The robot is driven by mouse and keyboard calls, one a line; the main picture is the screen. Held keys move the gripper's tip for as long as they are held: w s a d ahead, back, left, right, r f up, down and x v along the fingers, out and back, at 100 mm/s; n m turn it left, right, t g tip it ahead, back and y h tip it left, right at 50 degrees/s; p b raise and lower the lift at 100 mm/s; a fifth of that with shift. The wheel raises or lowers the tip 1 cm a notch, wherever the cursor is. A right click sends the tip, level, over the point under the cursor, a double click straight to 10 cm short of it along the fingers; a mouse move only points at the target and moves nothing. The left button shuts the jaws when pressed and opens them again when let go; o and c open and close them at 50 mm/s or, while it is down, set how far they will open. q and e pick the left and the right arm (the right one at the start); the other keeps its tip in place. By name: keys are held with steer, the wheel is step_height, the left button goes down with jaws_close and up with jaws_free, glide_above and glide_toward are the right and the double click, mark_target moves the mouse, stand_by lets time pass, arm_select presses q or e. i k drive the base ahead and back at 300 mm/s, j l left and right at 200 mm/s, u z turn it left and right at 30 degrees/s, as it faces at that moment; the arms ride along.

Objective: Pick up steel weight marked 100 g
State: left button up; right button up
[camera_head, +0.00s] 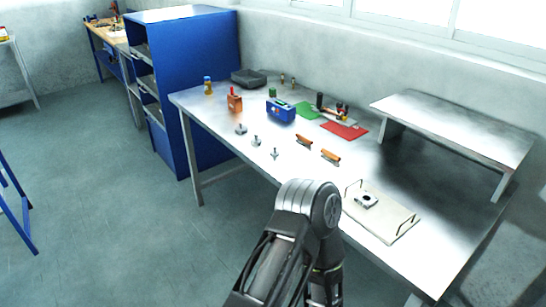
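Three small steel weights stand in a row near the front edge of the metal workbench (210,103). One is at the left (240,129), one in the middle (256,141) and a smaller-looking one at the right (275,153). Their markings are too small to read, so I cannot tell which is 100 g. One of my arms rises from the bottom middle, with its bent joint in front of the bench's near edge. No gripper fingers show.
Behind the weights are an orange block (235,103) and a blue box (281,110). Two orange-handled tools (304,142) (331,157) lie to the right. A handled tray (390,225) and raised shelf (455,125) are farther right. A blue cabinet (205,90) stands left.

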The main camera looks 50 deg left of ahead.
mark_target(275, 152)
steer(key=i+l, duration=0.25)
steer(key=i, duration=0.25)
steer(key=u, duration=1.85)
steer(key=z, duration=0.35)
steer(key=i+j+z, duration=0.1)
steer(key=z, duration=0.35)
steer(key=j+z, duration=0.6)
steer(key=z, duration=0.3)
steer(key=j+z, duration=0.3)
steer(key=z, duration=0.15)
steer(key=k+j+z, duration=0.1)
steer(key=j, duration=0.3)
steer(key=k+j, duration=0.1)
steer(key=j, duration=0.3)
steer(key=k+j+z, duration=0.15)
steer(key=j, duration=0.25)
steer(key=j+z, duration=0.1)
steer(key=j, duration=0.3)
steer(key=k+j, duration=0.2)
steer(key=j, duration=0.2)
steer(key=k+j+z, duration=0.15)
steer(key=j, duration=0.2)
